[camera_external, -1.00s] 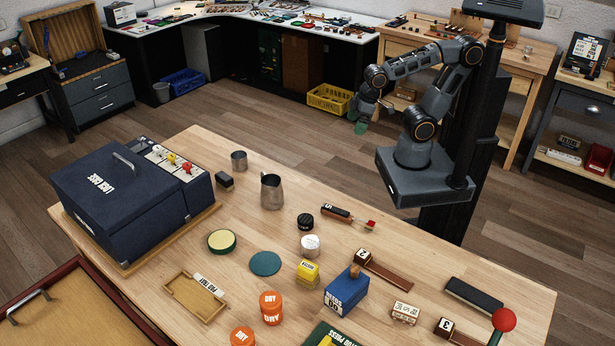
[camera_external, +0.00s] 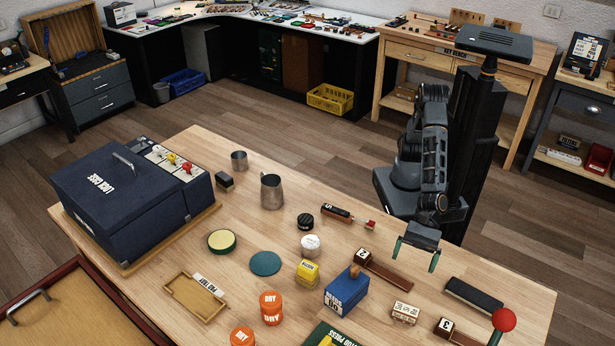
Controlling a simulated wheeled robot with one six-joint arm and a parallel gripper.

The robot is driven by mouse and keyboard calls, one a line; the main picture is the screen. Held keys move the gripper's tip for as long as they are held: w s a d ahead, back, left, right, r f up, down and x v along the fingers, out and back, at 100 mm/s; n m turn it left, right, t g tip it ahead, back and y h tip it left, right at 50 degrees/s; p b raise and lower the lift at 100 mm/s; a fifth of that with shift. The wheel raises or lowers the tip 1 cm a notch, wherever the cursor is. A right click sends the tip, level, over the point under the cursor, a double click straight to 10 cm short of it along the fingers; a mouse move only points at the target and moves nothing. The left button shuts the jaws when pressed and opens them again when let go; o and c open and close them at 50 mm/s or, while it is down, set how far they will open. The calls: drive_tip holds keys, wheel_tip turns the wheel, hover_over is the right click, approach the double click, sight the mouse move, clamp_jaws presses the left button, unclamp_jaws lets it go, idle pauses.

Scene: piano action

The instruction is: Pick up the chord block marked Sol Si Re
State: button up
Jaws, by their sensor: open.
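My gripper (camera_external: 415,256) is open and empty, with its two green-tipped fingers pointing down over the right part of the wooden table. A small cream block (camera_external: 405,312) with dark lettering lies on the table, below my gripper in the picture and apart from it. Its lettering is too small to read, so I cannot tell whether it says Sol Si Re. No other block shows that marking legibly.

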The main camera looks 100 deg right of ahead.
sight(407, 307)
drive_tip(key=shift+s+a+f+m, duration=0.3)
drive_tip(key=shift+s+a+f, duration=0.05)
drive_tip(key=shift+a, duration=0.15)
drive_tip(key=shift+s+a+f+m, duration=0.3)
drive_tip(key=shift+s+a, duration=0.05)
drive_tip(key=shift+a, duration=0.15)
drive_tip(key=x, duration=0.6)
drive_tip(key=shift+w+a+p, duration=0.1)
drive_tip(key=shift+a+p, duration=0.25)
drive_tip(key=shift+p, duration=0.05)
drive_tip(key=shift+p+x, duration=0.9)
drive_tip(key=shift+x, duration=2.3)
drive_tip(key=shift+r, duration=0.15)
drive_tip(key=c, duration=0.9)
drive_tip(key=shift+c, duration=0.2)
drive_tip(key=shift+r, duration=0.1)
